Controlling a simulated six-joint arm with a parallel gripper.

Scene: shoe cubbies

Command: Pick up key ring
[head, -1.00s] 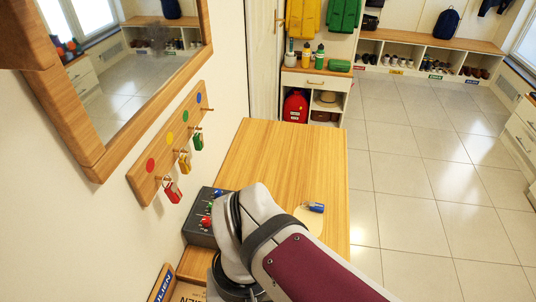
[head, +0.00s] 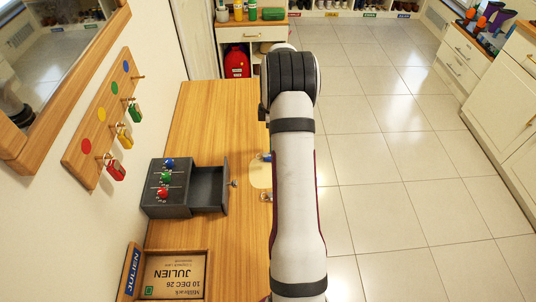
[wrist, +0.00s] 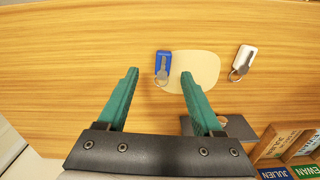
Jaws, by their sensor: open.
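A key ring with a blue tag (wrist: 164,58) lies on a round cream pad (wrist: 205,66) on the wooden top. A second key ring with a whitish tag (wrist: 245,55) lies to its right, off the pad, in the wrist view. In the head view the blue tag (head: 266,157) and the other key ring (head: 266,196) show beside my arm, partly hidden by it. My gripper (wrist: 160,73) is open and empty. In the wrist view the blue-tagged key ring appears between its fingertips; the height gap is unclear. My gripper is hidden in the head view.
A dark grey box (head: 167,208) with coloured knobs has its drawer (head: 208,189) pulled out on the wooden top (head: 222,130). A wall rack (head: 104,115) holds red, yellow and green tags. A name tray (head: 205,262) stands at the front left. The floor at right is clear.

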